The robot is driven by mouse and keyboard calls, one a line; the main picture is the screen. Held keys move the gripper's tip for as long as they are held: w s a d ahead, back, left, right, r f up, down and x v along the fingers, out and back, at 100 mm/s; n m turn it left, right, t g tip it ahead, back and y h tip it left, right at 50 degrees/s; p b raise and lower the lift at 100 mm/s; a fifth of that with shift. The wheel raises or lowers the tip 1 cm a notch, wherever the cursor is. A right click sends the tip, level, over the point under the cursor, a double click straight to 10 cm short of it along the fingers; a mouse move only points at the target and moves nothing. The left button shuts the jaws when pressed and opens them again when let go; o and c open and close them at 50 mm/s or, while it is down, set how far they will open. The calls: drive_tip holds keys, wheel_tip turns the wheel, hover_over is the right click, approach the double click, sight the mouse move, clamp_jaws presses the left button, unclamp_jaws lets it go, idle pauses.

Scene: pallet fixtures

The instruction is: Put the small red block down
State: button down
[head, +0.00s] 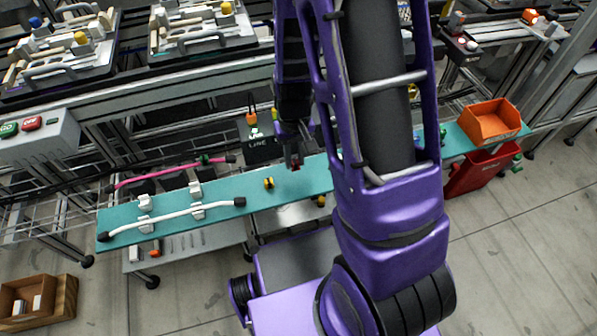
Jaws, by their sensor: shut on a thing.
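My gripper (293,160) is shut on the small red block (296,162) above the middle of the teal shelf (225,189). Only a small part of the block shows at the fingertips. Whether it touches the shelf I cannot tell. My purple arm hides part of the shelf to the right of the gripper.
A yellow and black piece (269,183) stands on the shelf, left of the gripper. A white cable (180,213) lies in clips at the left. An orange bin (490,122) and a red bin (480,170) are at the right end. Bare shelf shows around the gripper.

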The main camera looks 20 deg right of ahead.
sight(295, 162)
drive_tip(key=shift+f+b, duration=0.5)
drive_tip(key=shift+f, duration=1.95)
drive_tip(key=shift+f, duration=0.1)
drive_tip(key=c, duration=0.7)
unclamp_jaws()
wheel_tip(295, 162, up, 12)
drive_tip(key=p, duration=0.3)
